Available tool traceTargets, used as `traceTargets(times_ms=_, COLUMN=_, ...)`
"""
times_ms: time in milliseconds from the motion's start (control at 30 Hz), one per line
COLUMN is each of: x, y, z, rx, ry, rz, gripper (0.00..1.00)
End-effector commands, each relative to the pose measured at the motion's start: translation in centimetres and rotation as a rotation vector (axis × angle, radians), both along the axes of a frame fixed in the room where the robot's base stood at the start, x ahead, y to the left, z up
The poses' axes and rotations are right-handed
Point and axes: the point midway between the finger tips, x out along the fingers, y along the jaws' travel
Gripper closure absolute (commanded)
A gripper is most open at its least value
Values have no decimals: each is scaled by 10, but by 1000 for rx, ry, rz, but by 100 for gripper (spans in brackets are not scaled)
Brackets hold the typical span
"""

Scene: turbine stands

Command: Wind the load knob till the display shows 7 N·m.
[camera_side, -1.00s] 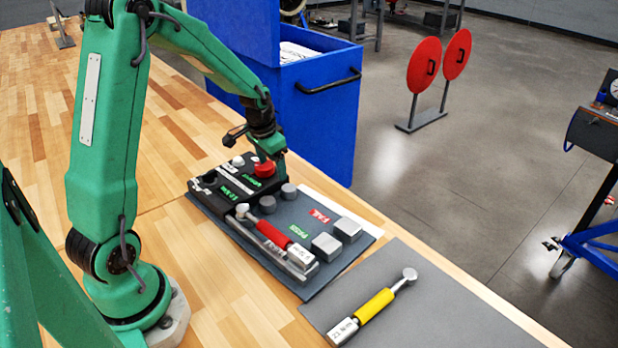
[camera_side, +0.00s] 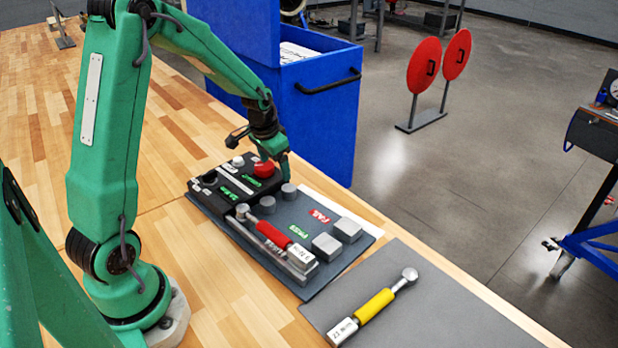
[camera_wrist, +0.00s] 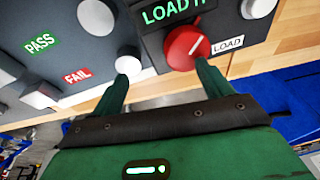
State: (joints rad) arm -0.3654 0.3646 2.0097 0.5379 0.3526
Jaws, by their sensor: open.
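The red load knob (camera_side: 264,169) sits on the black tester box (camera_side: 210,203). The wrist view shows the knob (camera_wrist: 186,47) with a white pointer line, beside a LOAD label. A green-lettered display (camera_wrist: 172,12) is cut off at the top edge there; its reading cannot be made out. Green lettering on the box in the side view is too small to read. My gripper (camera_wrist: 162,82) is open; the knob lies just beyond its right fingertip, and contact cannot be told. In the side view my gripper (camera_side: 284,172) is close beside the knob.
A red-handled torque wrench (camera_side: 272,235) lies along the tester's front. Grey posts and blocks stand by the PASS label (camera_side: 299,232) and FAIL label (camera_side: 320,216). A yellow-handled wrench (camera_side: 374,305) lies on a grey mat. A blue bin (camera_side: 315,115) stands behind the bench edge.

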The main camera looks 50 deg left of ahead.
Motion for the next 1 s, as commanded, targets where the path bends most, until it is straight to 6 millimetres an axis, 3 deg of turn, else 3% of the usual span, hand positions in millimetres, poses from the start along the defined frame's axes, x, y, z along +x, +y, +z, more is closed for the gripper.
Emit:
traceTargets(times_ms=33, x=-8, y=-10, z=-28, rx=-15, ry=45, rz=-19, gripper=27)
traceTargets(times_ms=733, x=-8, y=-12, z=-29, rx=-17, ry=45, rz=-18, gripper=27)
traceTargets(times_ms=767, x=-8, y=-12, z=-29, rx=-17, ry=45, rz=-18, gripper=24)
traceTargets(times_ms=933, x=-9, y=-12, z=-29, rx=-18, ry=45, rz=-19, gripper=57)
traceTargets(times_ms=1000, x=-9, y=-12, z=-29, rx=-18, ry=46, rz=-18, gripper=61)
